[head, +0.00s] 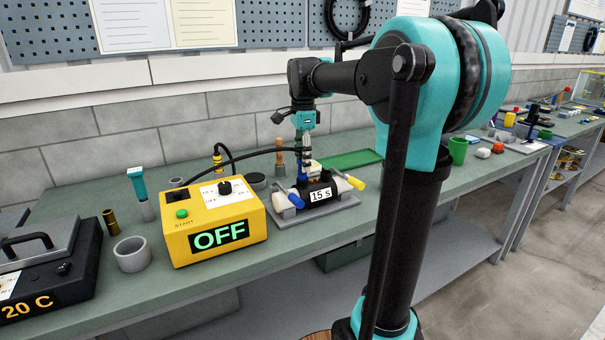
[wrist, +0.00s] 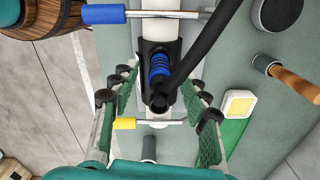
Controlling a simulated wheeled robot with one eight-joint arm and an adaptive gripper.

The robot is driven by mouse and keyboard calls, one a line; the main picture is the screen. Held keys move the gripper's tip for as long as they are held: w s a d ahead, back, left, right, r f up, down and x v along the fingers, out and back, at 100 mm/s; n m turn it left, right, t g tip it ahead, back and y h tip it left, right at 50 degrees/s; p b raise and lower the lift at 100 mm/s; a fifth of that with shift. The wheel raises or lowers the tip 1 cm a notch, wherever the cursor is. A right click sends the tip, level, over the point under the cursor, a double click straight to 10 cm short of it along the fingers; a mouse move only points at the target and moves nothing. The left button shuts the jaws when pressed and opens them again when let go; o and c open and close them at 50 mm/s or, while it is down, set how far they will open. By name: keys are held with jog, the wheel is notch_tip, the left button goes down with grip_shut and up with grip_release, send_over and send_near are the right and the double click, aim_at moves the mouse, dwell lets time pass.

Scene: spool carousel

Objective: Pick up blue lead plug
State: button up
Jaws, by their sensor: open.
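The blue lead plug, a ribbed blue piece (wrist: 159,66), sits upright in the black middle of a clamp fixture (head: 319,190) on the bench. It shows in the head view as a small blue spot (head: 302,173). A black cable (wrist: 207,50) crosses close beside it in the wrist view. My gripper (wrist: 158,82) is open, one finger on each side of the plug, with gaps between. In the head view my gripper (head: 305,155) points down at the fixture. Whether the fingertips reach the plug's height cannot be told.
The fixture has a blue handle (head: 295,199) and a yellow handle (head: 353,181). A yellow box reading OFF (head: 213,222) stands to its left. A wooden-handled tool (head: 278,158) stands behind. A green tray (head: 352,159) lies behind right.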

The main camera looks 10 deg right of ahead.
jog(key=shift+f, duration=1.05)
grip_shut()
